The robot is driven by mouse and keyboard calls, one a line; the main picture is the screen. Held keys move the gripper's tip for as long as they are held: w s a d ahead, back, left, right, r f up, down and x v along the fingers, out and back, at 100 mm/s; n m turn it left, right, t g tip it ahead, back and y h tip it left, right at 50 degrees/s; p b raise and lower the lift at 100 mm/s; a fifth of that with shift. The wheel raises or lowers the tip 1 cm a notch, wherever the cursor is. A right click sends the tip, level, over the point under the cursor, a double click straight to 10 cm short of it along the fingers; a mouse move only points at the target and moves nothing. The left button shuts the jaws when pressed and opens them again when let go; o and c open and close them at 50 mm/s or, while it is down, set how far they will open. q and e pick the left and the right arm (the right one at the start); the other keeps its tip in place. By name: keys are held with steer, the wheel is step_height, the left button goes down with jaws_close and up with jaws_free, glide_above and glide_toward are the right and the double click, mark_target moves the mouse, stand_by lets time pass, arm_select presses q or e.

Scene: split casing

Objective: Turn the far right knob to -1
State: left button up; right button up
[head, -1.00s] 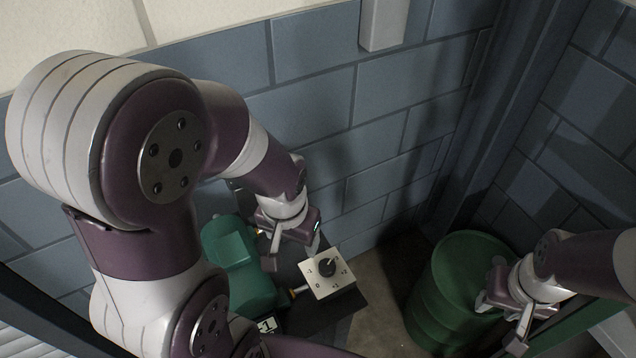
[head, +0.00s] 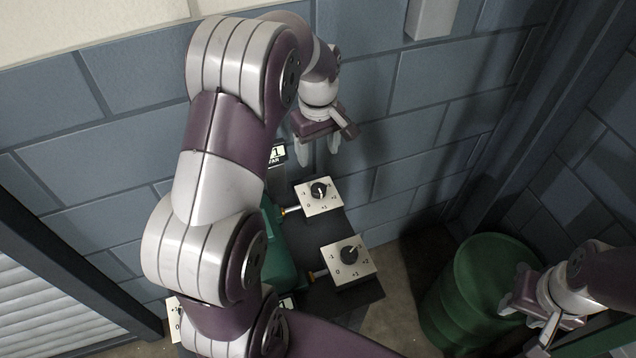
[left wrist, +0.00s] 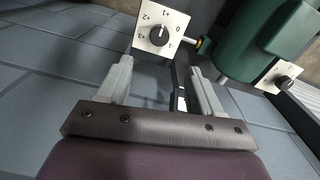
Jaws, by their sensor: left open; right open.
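The far right knob (head: 318,190) is a black dial on a white plate with a printed scale, on the right of a green casing (head: 282,255). Its pointer is too small to read surely. A similar near right knob (head: 349,255) sits below it in the head view. My left gripper (head: 317,148) is open and empty, above the far right knob in the picture and apart from it. In the left wrist view, a knob (left wrist: 159,36) on a white plate shows beyond the open fingers (left wrist: 160,70). My right gripper (head: 508,292) is open and empty by the green barrel.
A small sign (head: 277,154) marks the far end. Another white plate (head: 174,322) shows at the lower left, partly hidden by my left arm. The green barrel (head: 470,292) stands to the right. A blue block wall (head: 425,140) runs behind the far side.

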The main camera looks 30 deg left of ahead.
mark_target(319, 188)
arm_select(q)
step_height(319, 188, down, 13)
steer(key=shift+d+r+p, duration=0.1)
steer(key=shift+r+p, duration=0.1)
steer(key=shift+p, duration=0.6)
steer(key=c, duration=1.1)
